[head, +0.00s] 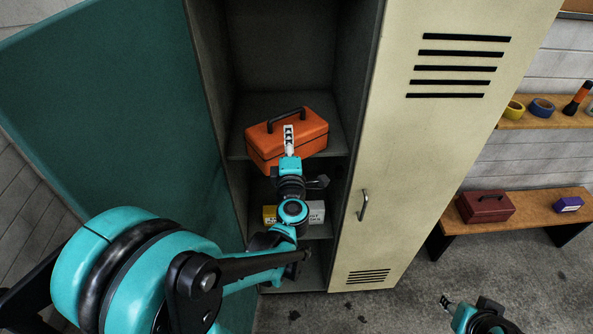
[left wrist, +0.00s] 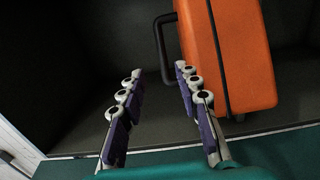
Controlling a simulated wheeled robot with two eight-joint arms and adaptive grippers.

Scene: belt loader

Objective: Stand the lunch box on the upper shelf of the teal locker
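The orange lunch box (head: 290,137) with a black handle (head: 287,119) is upright at an angle on the upper shelf (head: 262,103) of the open teal locker (head: 213,85). Its near corner is close to the shelf's front edge. My left gripper (head: 289,140) is in front of the box. In the left wrist view its fingers (left wrist: 157,82) are apart with nothing between the tips. There the handle (left wrist: 160,45) is just beyond them and the lunch box (left wrist: 235,55) is at right. My right gripper (head: 446,304) is low at the bottom right, away from the locker, too small to judge.
The teal door (head: 110,100) stands open at left. A closed cream locker door (head: 430,150) adjoins at right. A yellow box (head: 269,214) and a pale box (head: 316,212) are on the shelf below. A dark red box (head: 485,206) sits on a bench (head: 530,218).

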